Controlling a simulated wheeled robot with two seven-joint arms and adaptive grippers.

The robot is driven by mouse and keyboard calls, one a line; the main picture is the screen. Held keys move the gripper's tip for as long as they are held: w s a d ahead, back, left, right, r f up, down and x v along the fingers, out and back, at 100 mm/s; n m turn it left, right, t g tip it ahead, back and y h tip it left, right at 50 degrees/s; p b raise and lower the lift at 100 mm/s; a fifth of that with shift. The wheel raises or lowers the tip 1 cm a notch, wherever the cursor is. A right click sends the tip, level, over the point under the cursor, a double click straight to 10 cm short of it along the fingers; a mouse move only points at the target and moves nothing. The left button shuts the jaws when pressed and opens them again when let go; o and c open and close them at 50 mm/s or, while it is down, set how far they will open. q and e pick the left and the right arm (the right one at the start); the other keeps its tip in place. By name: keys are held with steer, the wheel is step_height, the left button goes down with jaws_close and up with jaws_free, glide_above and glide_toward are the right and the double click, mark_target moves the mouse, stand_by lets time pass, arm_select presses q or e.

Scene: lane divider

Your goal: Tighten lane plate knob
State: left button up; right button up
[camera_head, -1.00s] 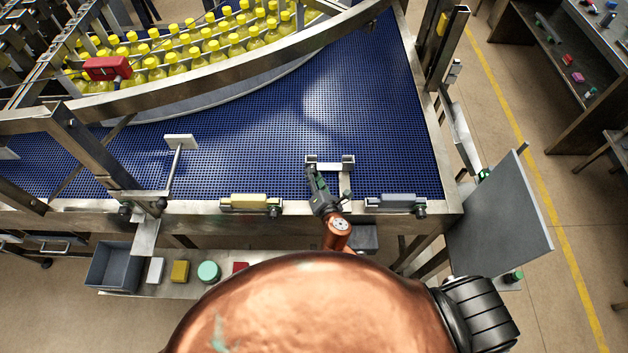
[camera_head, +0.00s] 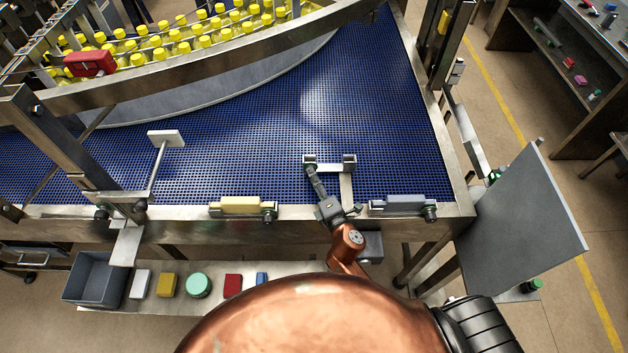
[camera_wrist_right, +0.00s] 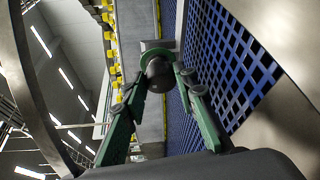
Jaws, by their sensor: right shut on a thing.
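The lane plate (camera_head: 345,190) is a pale metal bracket on the blue belt near its front edge, with a crossbar and dark ends. My right gripper (camera_head: 312,172) comes from the front to the left end of that crossbar. In the right wrist view its green fingers (camera_wrist_right: 163,72) are shut on a dark round knob (camera_wrist_right: 156,70), which sits between the fingertips. In the head view the gripper hides most of this knob. My left gripper is not in view.
A yellow block (camera_head: 240,204) and a grey-blue block (camera_head: 404,202) sit on the front rail, left and right of the gripper. A white paddle on a rod (camera_head: 165,138) stands left. Yellow-capped bottles (camera_head: 205,40) fill the back. A grey panel (camera_head: 525,215) stands right.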

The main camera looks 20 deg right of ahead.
stand_by(0.4)
steer(key=o, duration=1.2)
steer(key=shift+c, duration=0.2)
steer(key=s, duration=0.8)
steer(key=s+d+r, duration=0.1)
steer(key=s, duration=0.3)
steer(key=shift+d, duration=0.1)
